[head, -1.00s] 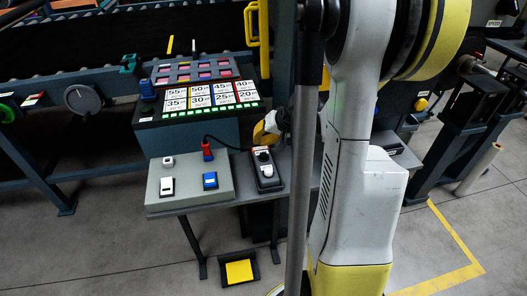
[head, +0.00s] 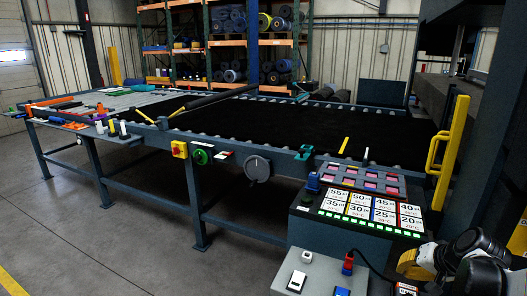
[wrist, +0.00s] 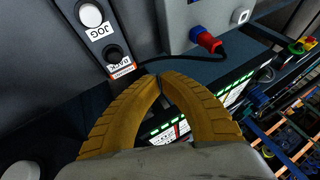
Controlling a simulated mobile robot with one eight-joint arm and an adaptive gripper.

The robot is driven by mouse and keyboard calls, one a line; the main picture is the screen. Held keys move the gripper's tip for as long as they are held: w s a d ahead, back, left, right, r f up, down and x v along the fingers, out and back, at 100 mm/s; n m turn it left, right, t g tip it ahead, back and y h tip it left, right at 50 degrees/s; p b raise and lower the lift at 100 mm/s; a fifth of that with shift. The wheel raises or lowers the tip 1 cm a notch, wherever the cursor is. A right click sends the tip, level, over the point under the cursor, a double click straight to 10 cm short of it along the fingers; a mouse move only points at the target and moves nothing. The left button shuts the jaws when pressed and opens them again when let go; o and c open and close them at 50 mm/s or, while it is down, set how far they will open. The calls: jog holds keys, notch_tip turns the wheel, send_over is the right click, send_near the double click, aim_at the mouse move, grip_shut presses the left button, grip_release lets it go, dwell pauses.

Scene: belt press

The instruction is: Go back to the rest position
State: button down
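My gripper shows at the lower right of the head view (head: 411,265), where part of a yellow finger is visible beside my dark wrist. In the wrist view both ribbed yellow fingers (wrist: 159,82) come together at their tips, with nothing visible between them. They are over a dark surface close to the black pendant (wrist: 107,40), which has a white JOG button and a black button. The pendant is mostly cut off at the bottom of the head view.
The grey switch box (head: 314,272) with a red plug (head: 348,263) stands left of my gripper. The control panel with numbered cards (head: 365,212) is just behind it. A yellow handle (head: 448,150) rises at the right. Open floor (head: 120,240) lies left.

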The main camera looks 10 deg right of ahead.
jog(key=s+a+r+n, duration=0.2)
jog(key=s+a+r, duration=0.1)
jog(key=a, duration=0.5)
jog(key=s+a+r+n, duration=0.3)
jog(key=s+a, duration=0.2)
jog(key=a, duration=0.4)
jog(key=s+a+r+n, duration=0.2)
jog(key=s+a, duration=0.3)
jog(key=a, duration=0.3)
jog(key=shift+a+r+h, duration=0.3)
jog(key=shift+a+r, duration=0.1)
jog(key=shift+r, duration=0.25)
